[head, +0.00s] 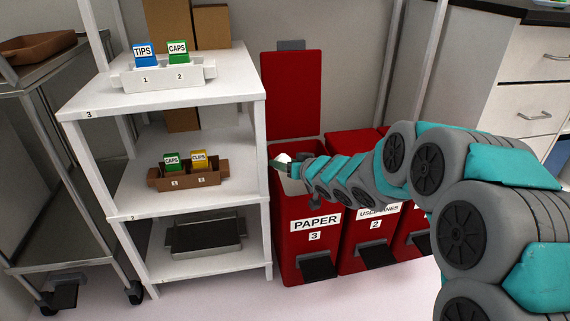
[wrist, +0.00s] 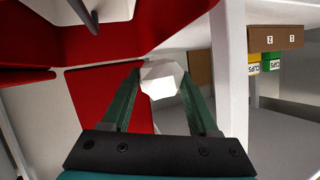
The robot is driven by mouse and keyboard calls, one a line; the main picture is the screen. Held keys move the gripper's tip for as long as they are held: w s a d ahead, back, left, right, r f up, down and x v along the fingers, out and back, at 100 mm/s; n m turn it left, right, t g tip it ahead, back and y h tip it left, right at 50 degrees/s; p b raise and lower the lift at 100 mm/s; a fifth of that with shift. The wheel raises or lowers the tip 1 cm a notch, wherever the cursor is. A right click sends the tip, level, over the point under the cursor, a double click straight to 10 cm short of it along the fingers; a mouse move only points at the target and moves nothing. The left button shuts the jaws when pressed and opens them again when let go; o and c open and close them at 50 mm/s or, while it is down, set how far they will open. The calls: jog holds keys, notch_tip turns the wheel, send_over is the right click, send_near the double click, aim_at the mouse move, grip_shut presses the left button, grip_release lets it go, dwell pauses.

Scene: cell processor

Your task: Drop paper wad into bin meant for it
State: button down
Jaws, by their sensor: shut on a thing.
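The white paper wad (wrist: 160,79) is between the two green fingers of my gripper (wrist: 160,92) in the wrist view. In the head view a small part of the wad (head: 284,159) shows at the gripper (head: 281,165), over the opening of the red bin labelled PAPER 3 (head: 308,245). That bin's red lid (head: 291,95) stands open against the wall. My arm comes in from the right and hides part of the bin's rim. I cannot tell the wad's exact height above the opening.
Red bin labelled 2 (head: 366,243) stands right of the paper bin, with another red bin (head: 418,240) beyond. A white shelf (head: 262,190) stands close on the left, holding a white tray (head: 150,82), a brown tray (head: 188,180) and a metal tray (head: 205,238).

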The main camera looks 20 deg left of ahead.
jog(key=shift+r, duration=0.1)
jog(key=shift+w+d+p, duration=1.2)
jog(key=shift+w+p, duration=0.2)
jog(key=shift+p, duration=1.1)
jog(key=shift+c, duration=0.4)
grip_release()
jog(key=shift+d, duration=0.1)
jog(key=v, duration=0.7)
jog(key=shift+s+d+p, duration=0.2)
jog(key=shift+s+p, duration=0.05)
jog(key=shift+p, duration=0.15)
jog(key=shift+r, duration=0.1)
